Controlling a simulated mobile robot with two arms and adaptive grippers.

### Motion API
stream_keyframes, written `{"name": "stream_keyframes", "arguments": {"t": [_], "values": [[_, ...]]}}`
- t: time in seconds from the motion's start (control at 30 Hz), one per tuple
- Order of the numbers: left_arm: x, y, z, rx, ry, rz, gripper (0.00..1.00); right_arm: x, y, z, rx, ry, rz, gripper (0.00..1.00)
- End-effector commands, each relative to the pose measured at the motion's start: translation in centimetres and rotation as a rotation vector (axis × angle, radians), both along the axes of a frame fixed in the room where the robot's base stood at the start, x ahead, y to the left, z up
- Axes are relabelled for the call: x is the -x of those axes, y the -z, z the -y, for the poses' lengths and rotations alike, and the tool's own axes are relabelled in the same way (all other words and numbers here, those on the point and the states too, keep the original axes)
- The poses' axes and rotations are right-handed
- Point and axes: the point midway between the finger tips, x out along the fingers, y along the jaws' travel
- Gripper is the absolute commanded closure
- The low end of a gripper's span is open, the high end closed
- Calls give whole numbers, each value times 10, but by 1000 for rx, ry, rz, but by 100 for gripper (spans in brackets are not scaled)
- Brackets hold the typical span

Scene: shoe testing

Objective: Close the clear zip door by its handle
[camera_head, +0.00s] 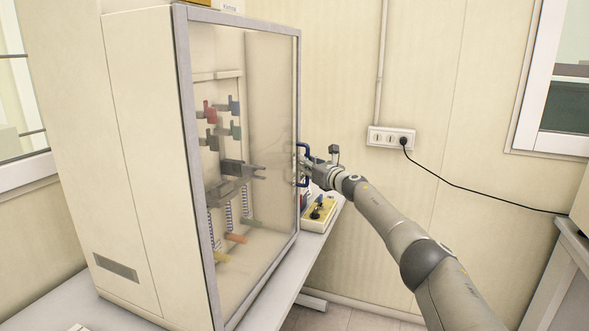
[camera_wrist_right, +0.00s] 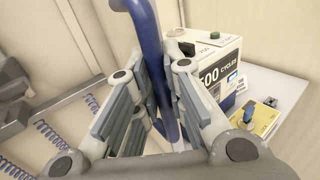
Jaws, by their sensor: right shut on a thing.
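The clear door (camera_head: 268,95) has a grey frame and covers the front of the tall cream cabinet (camera_head: 130,130). It looks flush or nearly flush with the cabinet; I cannot tell whether a small gap is left. Its blue handle (camera_head: 300,148) is at the door's right edge and also shows as a thick blue bar in the right wrist view (camera_wrist_right: 148,40). My right gripper (camera_head: 306,166) is at the handle, its fingers on either side of the bar and shut on it. In the right wrist view my right gripper (camera_wrist_right: 158,105) hides part of the bar. My left gripper is not in view.
Coloured clamps, springs and a grey fixture (camera_head: 240,170) show inside the cabinet. A yellow control box (camera_head: 318,213) and a white counter box (camera_wrist_right: 215,65) stand beside the cabinet on the bench (camera_head: 270,300). A wall socket (camera_head: 390,137) with a black cable is behind my right arm.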

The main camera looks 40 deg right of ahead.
Motion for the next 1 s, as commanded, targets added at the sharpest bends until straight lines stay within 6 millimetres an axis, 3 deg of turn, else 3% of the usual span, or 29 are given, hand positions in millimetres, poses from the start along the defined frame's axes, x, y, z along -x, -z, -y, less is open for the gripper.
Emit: {"name": "stream_keyframes", "arguments": {"t": [0.6, 0.63, 0.77, 1.0], "values": [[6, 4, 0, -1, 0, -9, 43, 3, 0, 6, -8, 13, 2, 100], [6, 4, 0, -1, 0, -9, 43, 3, 0, 6, -7, 12, 2, 85], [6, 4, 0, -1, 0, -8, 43, 3, 0, 6, -5, 12, 1, 68], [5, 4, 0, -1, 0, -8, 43, 3, 1, 5, -2, 10, -1, 66]]}}
